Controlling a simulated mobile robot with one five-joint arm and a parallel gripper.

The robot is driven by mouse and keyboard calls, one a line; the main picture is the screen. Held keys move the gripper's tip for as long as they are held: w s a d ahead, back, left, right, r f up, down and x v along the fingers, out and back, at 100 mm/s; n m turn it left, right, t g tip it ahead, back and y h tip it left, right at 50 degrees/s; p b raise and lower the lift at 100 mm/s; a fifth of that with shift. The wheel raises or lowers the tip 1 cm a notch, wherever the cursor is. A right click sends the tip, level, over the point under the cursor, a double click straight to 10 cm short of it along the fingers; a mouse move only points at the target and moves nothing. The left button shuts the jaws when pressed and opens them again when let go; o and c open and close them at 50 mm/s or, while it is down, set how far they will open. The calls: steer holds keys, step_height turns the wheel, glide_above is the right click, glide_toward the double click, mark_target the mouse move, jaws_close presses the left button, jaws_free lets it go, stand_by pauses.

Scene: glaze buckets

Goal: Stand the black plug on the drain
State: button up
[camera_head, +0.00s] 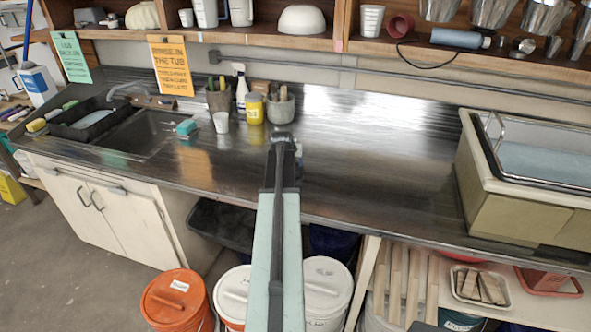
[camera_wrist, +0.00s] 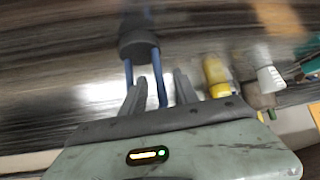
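The black plug (camera_wrist: 140,43) is a short dark cylinder with a narrower part, seen at the ends of the blue finger strips in the wrist view. My gripper (camera_wrist: 144,60) appears shut on it, holding it above the metal counter. In the head view my gripper (camera_head: 284,140) is over the counter's front middle, small and partly hidden by my arm; the plug cannot be told apart there. The sink (camera_head: 147,132) is a dark basin to the left of my gripper. The drain cannot be made out.
A teal sponge (camera_head: 186,127) lies by the sink. A large framed tub (camera_head: 525,185) fills the right; the counter middle is clear.

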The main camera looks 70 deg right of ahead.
steer(key=shift+w+d+f, duration=0.1)
steer(key=shift+d+f, duration=0.25)
steer(key=shift+f, duration=0.15)
steer(key=shift+a+r, duration=0.1)
steer(key=shift+r, duration=0.05)
jaws_close()
